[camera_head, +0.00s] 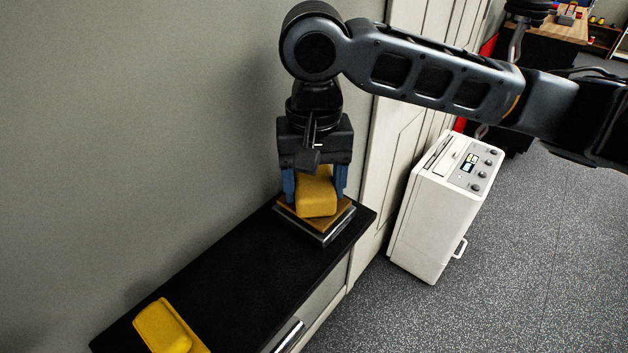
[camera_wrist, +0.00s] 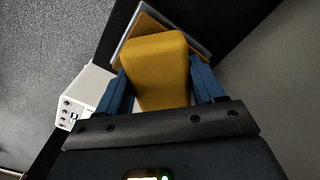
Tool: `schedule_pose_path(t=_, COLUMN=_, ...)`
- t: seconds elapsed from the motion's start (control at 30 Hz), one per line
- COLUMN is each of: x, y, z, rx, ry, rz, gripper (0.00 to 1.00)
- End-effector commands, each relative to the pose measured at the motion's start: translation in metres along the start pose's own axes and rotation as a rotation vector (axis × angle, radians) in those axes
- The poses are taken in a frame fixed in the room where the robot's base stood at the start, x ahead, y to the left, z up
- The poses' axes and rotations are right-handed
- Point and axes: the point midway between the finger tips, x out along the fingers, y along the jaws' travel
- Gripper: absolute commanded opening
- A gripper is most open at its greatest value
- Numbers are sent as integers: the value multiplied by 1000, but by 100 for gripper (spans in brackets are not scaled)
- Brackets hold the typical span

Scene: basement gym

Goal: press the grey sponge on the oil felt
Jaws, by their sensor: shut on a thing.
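My gripper (camera_head: 314,190) points down over the far end of the black bench top, its blue fingers shut on a mustard-yellow sponge-like block (camera_head: 316,194). The block also shows between the fingers in the wrist view (camera_wrist: 158,70). Its colour is yellow, and no grey sponge shows. Under it lies a flat tan-brown pad (camera_head: 343,207), likely the oil felt, in a shallow grey tray (camera_head: 326,238); the pad's edge also shows in the wrist view (camera_wrist: 143,25). The block hides most of the pad. I cannot tell whether the block touches it.
The black bench top (camera_head: 250,270) is clear between the tray and another bright yellow block (camera_head: 162,327) at its near left end. A wall runs along the left. A white machine with knobs (camera_head: 440,205) stands on the floor to the right.

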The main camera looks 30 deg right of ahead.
Motion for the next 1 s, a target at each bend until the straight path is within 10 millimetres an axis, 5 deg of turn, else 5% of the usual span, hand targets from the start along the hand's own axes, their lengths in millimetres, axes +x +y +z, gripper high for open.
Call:
schedule_pose_path(t=0.8, x=-60, y=0, z=0, rx=0, ry=-1, rz=-2, gripper=43)
schedule_pose_path(t=1.0, x=-61, y=0, z=0, rx=0, ry=-1, rz=-1, gripper=43)
